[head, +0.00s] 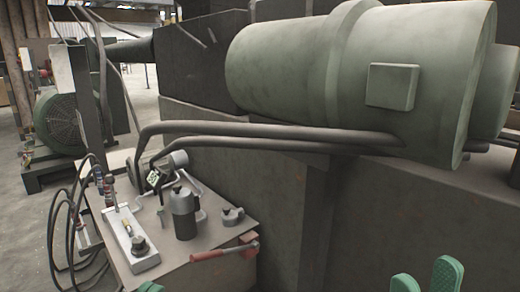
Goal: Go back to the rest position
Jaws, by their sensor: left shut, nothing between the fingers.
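My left gripper (150,287) shows only as small green fingertips at the bottom edge, in front of the workbench (190,262). It is shut, and I see nothing held in it. My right gripper (426,280) shows at the bottom right as two green padded fingertips with a gap between them. It is open and empty, with dark machine panels behind it. The rest of both grippers and both arms are out of view.
On the bench stand a dark grey can (184,214), a small grey clamp-like part (232,216), a red-handled tool (225,252) at the front edge and a pale plate with fittings (132,238). Black hoses (72,225) hang left. A large green cylinder (300,65) and pipes (260,132) lie behind.

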